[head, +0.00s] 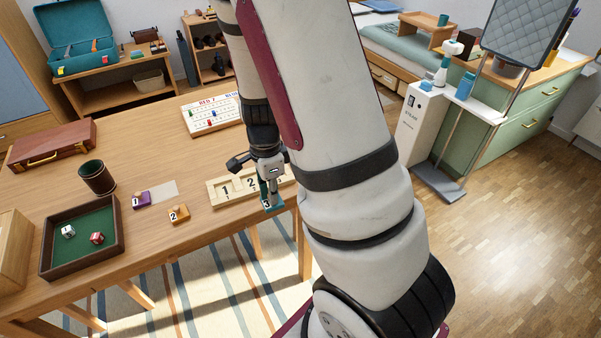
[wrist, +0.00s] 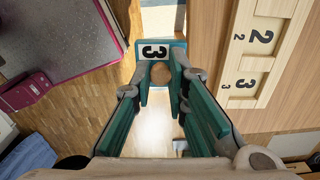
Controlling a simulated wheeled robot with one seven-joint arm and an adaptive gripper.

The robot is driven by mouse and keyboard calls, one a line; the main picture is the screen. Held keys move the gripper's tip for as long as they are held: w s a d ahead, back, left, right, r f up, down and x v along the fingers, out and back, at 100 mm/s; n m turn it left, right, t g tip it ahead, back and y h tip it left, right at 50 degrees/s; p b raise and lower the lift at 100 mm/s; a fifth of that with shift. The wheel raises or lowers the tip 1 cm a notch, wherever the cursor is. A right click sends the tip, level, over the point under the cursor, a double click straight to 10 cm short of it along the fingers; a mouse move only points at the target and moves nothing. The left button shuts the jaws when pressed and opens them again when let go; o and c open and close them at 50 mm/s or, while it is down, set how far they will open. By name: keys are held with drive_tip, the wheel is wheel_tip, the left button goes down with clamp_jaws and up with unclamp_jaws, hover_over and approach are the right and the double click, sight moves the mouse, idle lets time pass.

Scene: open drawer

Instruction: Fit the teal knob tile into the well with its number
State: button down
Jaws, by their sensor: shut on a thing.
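The teal knob tile (head: 275,203) carries a white label with a 3. In the wrist view the tile (wrist: 143,50) shows its label and its round wooden knob (wrist: 161,73). My gripper (head: 270,188) is shut on that knob, and its fingers (wrist: 162,77) also show in the wrist view. The tile hangs near the table's front edge, apart from the board. The pale wooden board (head: 216,201) lies behind the tile, with wells numbered 1 and 2 visible. My arm hides its right part. In the wrist view the board (wrist: 285,75) shows its 2 and 3 wells, right of the tile.
A purple tile (head: 155,199) marked 1 and an orange tile (head: 179,215) marked 2 lie on the table left of the board. A dice tray (head: 118,238), a dark cup (head: 97,177) and a brown case (head: 51,143) stand further left. A scoreboard (head: 211,114) lies behind.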

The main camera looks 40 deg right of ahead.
drive_tip(key=shift+w+d+f, duration=0.1)
drive_tip(key=shift+w+d, duration=0.15)
drive_tip(key=shift+d, duration=0.35)
drive_tip(key=shift+w+d+f, duration=0.1)
drive_tip(key=shift+w+d, duration=0.15)
drive_tip(key=shift+d, duration=0.3)
drive_tip(key=w+d, duration=0.2)
drive_tip(key=w, duration=0.1)
drive_tip(key=w+d, duration=0.3)
drive_tip(key=w+d+f, duration=0.1)
drive_tip(key=w+d, duration=0.2)
drive_tip(key=w, duration=0.1)
drive_tip(key=shift+w+f+b, duration=0.1)
drive_tip(key=shift+b, duration=0.2)
drive_tip(key=shift+d+f, duration=0.1)
drive_tip(key=shift+f, duration=1.65)
drive_tip(key=shift+f, duration=0.2)
drive_tip(key=c, duration=1.6)
unclamp_jaws()
drive_tip(key=shift+r, duration=0.15)
